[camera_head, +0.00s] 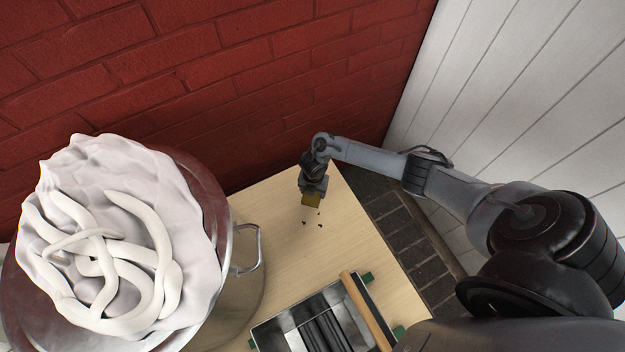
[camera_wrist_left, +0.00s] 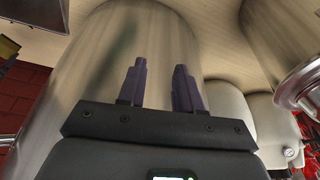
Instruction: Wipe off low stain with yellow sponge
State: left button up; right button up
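The yellow sponge (camera_head: 311,201) is at the end of my right arm in the head view, low over the light wooden tabletop (camera_head: 284,200). My right gripper (camera_head: 313,188) is above it and appears shut on it, with its fingers mostly hidden by the wrist. Several small dark specks of the stain (camera_head: 305,222) lie on the wood just beside and below the sponge. I cannot tell whether the sponge touches the wood. My left gripper (camera_wrist_left: 159,85) is outside the head view; in the left wrist view its two fingers are apart with nothing between them.
A large metal pot (camera_head: 240,290) with a white, lumpy heap (camera_head: 130,190) stands left on the table. A metal tray (camera_head: 262,335) with a wooden bar (camera_head: 366,308) lies at the front. A brick wall (camera_head: 230,80) is behind. A metal tank (camera_wrist_left: 90,70) faces my left gripper.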

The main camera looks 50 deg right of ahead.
jog(key=shift+r+p, duration=0.8)
jog(key=shift+r, duration=0.25)
